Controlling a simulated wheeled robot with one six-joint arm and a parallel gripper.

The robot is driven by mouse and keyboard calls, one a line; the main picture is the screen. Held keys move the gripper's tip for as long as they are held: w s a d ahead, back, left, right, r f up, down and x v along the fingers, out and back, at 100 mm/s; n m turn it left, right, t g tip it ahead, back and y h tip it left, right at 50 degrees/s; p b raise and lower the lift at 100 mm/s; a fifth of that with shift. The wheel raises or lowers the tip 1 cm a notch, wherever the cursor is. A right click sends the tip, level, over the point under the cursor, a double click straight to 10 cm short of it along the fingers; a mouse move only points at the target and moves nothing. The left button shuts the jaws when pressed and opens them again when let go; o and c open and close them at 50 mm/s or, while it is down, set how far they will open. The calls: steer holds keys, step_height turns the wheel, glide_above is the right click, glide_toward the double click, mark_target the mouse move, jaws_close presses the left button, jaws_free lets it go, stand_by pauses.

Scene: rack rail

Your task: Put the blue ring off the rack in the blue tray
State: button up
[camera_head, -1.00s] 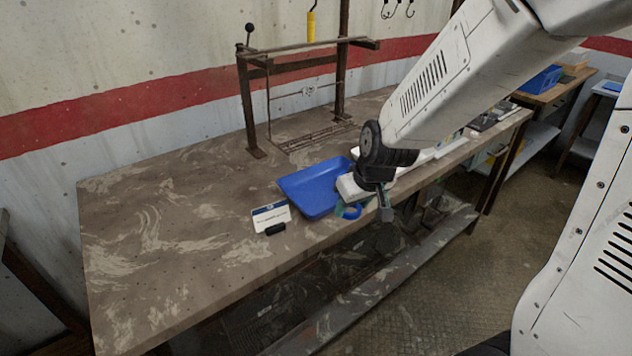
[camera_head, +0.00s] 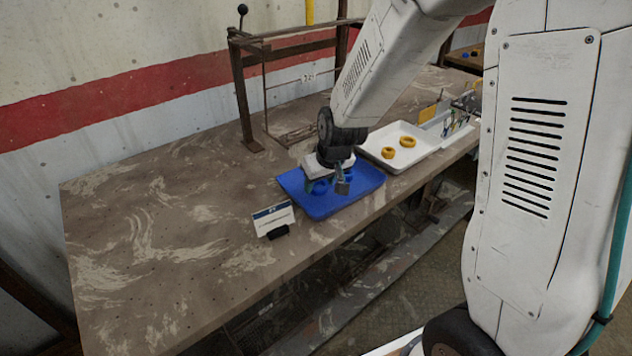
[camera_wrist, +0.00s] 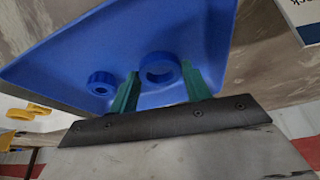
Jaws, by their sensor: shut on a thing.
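The blue tray (camera_head: 335,204) lies on the workbench near its front edge and fills much of the wrist view (camera_wrist: 60,62). My gripper (camera_head: 328,187) is over the tray, pointing down. In the wrist view its green fingers (camera_wrist: 160,88) are shut on a blue ring (camera_wrist: 160,68), which shows larger than the other ring. I cannot tell whether the held ring touches the tray floor. A second, smaller-looking blue ring (camera_wrist: 102,83) lies in the tray beside it. The metal rack (camera_head: 243,95) stands farther back on the bench.
A white tray (camera_head: 425,157) with two yellow rings (camera_head: 398,146) is right of the blue tray. A small sign (camera_head: 272,217) stands at its front left. The left part of the bench (camera_head: 150,250) is clear.

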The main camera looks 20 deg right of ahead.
steer(key=shift+f, duration=0.45)
steer(key=shift+s+a, duration=0.1)
steer(key=shift+a, duration=0.35)
steer(key=shift+f, duration=0.15)
steer(key=o, duration=1.1)
steer(key=shift+c, duration=0.2)
